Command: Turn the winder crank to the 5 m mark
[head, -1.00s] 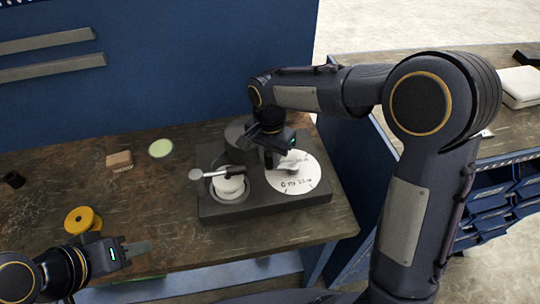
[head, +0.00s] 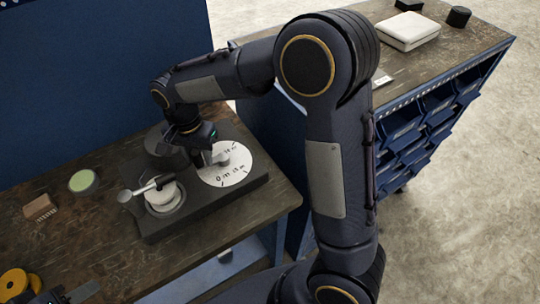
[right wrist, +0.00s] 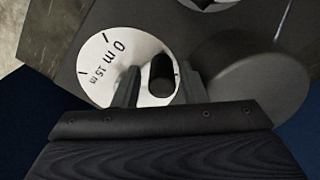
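The winder has a dark base (head: 240,192) on the bench and a white dial (head: 238,172) with printed metre marks. In the right wrist view the dial (right wrist: 112,52) shows "0 m" and "15 m"; a 5 m label cannot be read. The crank's dark knob (right wrist: 162,72) stands upright over the dial. My right gripper (right wrist: 158,88) is open, one finger on each side of the knob, with a visible gap on the left. In the head view my right gripper (head: 208,156) hides the knob. My left gripper (head: 82,293) is partly cut off at the bottom left.
A white reel with a metal arm (head: 162,197) sits on the base left of the dial. A yellow spool (head: 15,283), a brown block (head: 40,207) and a pale green disc (head: 82,181) lie on the bench (head: 110,240). A side cabinet (head: 425,120) stands on the right.

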